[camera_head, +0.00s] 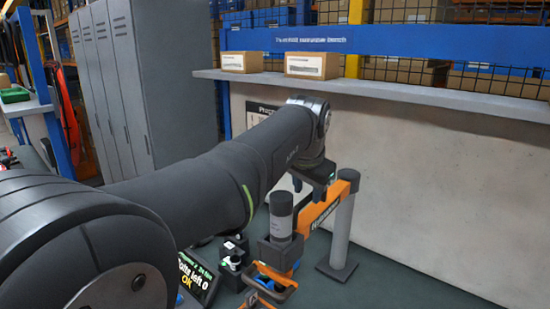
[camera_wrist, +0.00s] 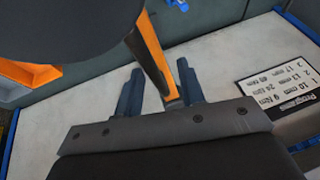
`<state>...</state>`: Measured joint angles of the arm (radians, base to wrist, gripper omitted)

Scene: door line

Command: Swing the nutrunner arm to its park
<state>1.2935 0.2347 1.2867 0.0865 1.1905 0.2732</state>
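The orange nutrunner arm (camera_head: 322,208) runs from the top of a grey post (camera_head: 341,238) down-left toward an upright dark and grey cylinder, the nutrunner (camera_head: 281,216). My gripper (camera_head: 316,180) is at the orange arm, close to the post end, and partly hides it. In the wrist view, my two dark fingers (camera_wrist: 160,88) stand apart with the orange bar (camera_wrist: 152,58) between them. A gap shows at the left finger; the right finger is close to the bar, and I cannot tell whether it touches. A large dark round shape covers the upper left of the wrist view.
A screen (camera_head: 197,277) reading "Bolts left 0 OK" stands low beside small dark devices (camera_head: 233,260). An orange-edged item (camera_head: 272,280) lies by the nutrunner. A shelf (camera_head: 400,92) with two boxes (camera_head: 311,66) runs behind. A printed sign (camera_wrist: 284,92) shows in the wrist view.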

